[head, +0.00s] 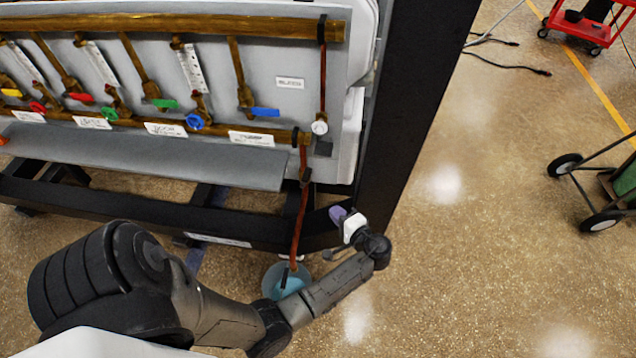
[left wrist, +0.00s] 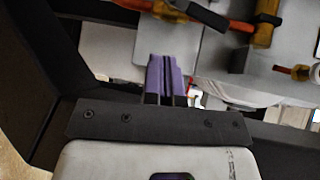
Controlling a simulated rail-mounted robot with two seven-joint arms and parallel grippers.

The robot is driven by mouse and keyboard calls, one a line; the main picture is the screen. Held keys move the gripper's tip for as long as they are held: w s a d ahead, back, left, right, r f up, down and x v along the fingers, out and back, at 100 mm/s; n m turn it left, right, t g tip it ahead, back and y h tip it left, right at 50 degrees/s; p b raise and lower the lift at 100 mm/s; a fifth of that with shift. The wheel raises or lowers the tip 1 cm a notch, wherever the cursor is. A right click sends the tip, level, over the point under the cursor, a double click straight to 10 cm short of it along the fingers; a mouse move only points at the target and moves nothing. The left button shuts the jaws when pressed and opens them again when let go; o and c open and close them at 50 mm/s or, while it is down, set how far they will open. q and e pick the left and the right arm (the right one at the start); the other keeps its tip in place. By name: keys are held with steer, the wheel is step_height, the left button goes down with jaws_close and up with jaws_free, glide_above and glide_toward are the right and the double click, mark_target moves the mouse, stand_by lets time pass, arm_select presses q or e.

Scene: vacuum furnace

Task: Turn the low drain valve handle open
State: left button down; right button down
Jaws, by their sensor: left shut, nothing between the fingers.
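A reddish drain pipe (head: 300,215) runs down from the panel's lower right corner toward a bucket. A small dark fitting (head: 305,175) sits on it below the panel; I cannot tell for sure whether this is the low drain valve handle. The left wrist view shows a copper-red pipe (left wrist: 240,25) with a black lever-like part (left wrist: 207,16) and a brass body (left wrist: 265,30), above and right of the fingertips. My left gripper (head: 337,214) has purple fingers, shut and empty, right of the drain pipe, by the black frame, apart from the pipe. Its fingers (left wrist: 165,65) also show there. My right gripper is not in view.
A bucket (head: 272,284) with bluish liquid stands on the floor under the pipe, partly behind my left arm. A black frame post (head: 410,90) rises beside the panel. Colored valve handles, such as a blue one (head: 264,112), line the panel. Floor at right is open before a cart (head: 620,185).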

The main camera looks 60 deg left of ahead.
mark_target(305, 178)
arm_select(q)
steer(key=a+r+m+y+b, duration=0.1)
steer(key=a+r+y, duration=0.3)
steer(key=a, duration=0.5)
steer(key=shift+s+a+r+m+b, duration=0.3)
steer(key=shift+s+r+b, duration=0.15)
steer(key=shift+r, duration=0.15)
